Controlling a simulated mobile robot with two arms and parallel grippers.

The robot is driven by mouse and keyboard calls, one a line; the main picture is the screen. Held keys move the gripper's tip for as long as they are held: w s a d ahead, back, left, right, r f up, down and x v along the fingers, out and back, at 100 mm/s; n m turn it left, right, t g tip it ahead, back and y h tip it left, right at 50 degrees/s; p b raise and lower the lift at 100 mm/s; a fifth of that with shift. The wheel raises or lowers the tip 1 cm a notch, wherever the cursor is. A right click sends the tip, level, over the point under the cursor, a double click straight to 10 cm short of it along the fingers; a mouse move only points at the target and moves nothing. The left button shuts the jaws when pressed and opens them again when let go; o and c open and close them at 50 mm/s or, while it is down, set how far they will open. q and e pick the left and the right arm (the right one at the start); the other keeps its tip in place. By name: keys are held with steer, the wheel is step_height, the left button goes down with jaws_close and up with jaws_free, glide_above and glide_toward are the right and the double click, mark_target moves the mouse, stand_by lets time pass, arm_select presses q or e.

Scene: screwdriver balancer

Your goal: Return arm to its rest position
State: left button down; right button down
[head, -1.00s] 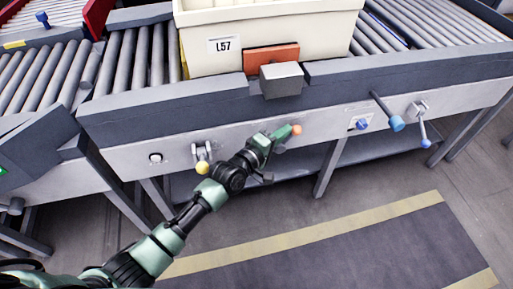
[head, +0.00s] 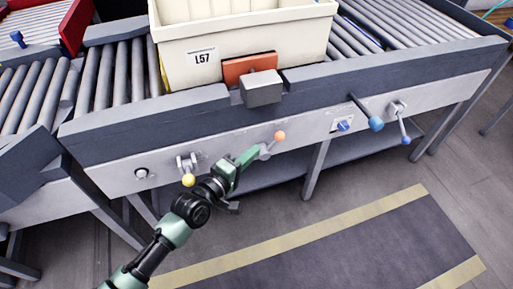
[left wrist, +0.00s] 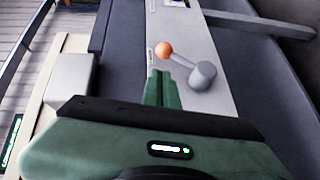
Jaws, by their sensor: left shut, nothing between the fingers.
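My left gripper (head: 252,154) is shut and empty, with green fingers in front of the conveyor's side panel. It points at a lever with an orange ball knob (head: 279,136) and a grey base. A small gap appears between the fingertips and the knob. In the left wrist view the shut fingers (left wrist: 160,88) stand just below the orange knob (left wrist: 164,50), left of the grey lever base (left wrist: 203,75). They look apart from the knob. My left arm reaches up from the bottom left in the head view. My right gripper is not in view.
A cream bin (head: 245,32) labelled L57 sits on the rollers behind an orange block (head: 249,67). A yellow-knobbed lever (head: 188,180) is close left of my gripper. Blue-knobbed levers (head: 376,123) stick out at right. The floor in front looks clear.

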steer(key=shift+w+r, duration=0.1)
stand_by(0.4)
